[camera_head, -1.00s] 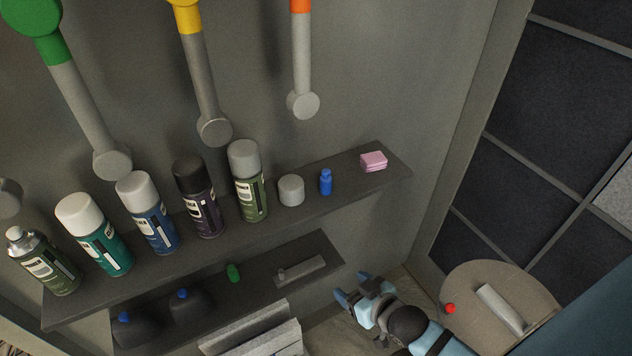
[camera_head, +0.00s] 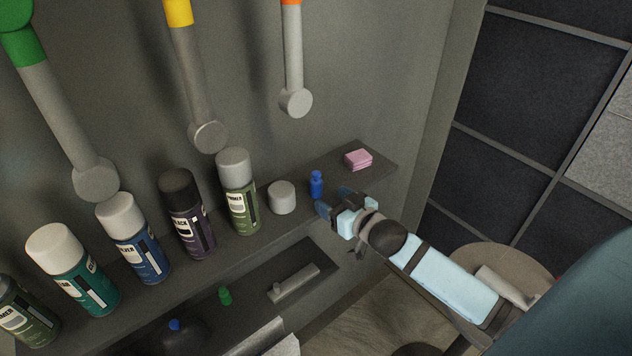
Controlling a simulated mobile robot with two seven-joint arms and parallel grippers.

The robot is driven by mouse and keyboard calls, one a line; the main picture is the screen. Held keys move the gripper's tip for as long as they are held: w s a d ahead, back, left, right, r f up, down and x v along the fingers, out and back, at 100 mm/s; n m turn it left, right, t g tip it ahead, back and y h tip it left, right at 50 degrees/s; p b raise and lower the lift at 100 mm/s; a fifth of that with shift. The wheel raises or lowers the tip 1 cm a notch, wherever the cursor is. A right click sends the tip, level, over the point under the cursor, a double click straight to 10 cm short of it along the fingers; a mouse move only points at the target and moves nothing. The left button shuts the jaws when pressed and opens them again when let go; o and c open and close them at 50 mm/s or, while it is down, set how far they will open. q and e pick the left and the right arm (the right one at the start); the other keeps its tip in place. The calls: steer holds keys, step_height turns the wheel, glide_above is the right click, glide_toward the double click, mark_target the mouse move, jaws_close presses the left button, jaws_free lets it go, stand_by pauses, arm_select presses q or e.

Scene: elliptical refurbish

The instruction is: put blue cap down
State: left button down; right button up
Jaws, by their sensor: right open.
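A small blue bottle-shaped piece (camera_head: 316,183) stands upright on the upper shelf (camera_head: 232,252); it is the blue thing nearest my gripper. A separate blue cap (camera_head: 174,325) shows on a dark container on the lower shelf. My right gripper (camera_head: 330,208) is open, just in front of and below the blue piece at the shelf's front edge. Its fingers overlap the foot of the blue piece in the picture, and I cannot tell if they touch it. My left gripper is not in view.
A pale loose cap (camera_head: 282,197) and spray cans, including a green one (camera_head: 239,195), stand left of the blue piece. A pink block (camera_head: 358,159) lies to its right. A green piece (camera_head: 225,296) and a grey bar (camera_head: 294,283) lie on the lower shelf. A round table (camera_head: 477,256) is at right.

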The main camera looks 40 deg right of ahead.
mark_target(320, 188)
steer(key=shift+w+a+f, duration=0.1)
steer(key=shift+w+a, duration=0.05)
steer(key=shift+w, duration=0.85)
steer(key=shift+w+p, duration=0.35)
steer(key=shift+w, duration=0.2)
steer(key=w, duration=0.2)
steer(key=w+p, duration=0.1)
steer(key=shift+w+d+f, duration=0.2)
steer(key=shift+w+d, duration=0.05)
steer(key=shift+w, duration=0.1)
steer(key=shift+w+f, duration=0.15)
steer(key=shift+w, duration=0.25)
steer(key=shift+a, duration=0.1)
steer(key=shift+s, duration=0.1)
steer(key=c, duration=1)
steer(key=shift+c, duration=0.2)
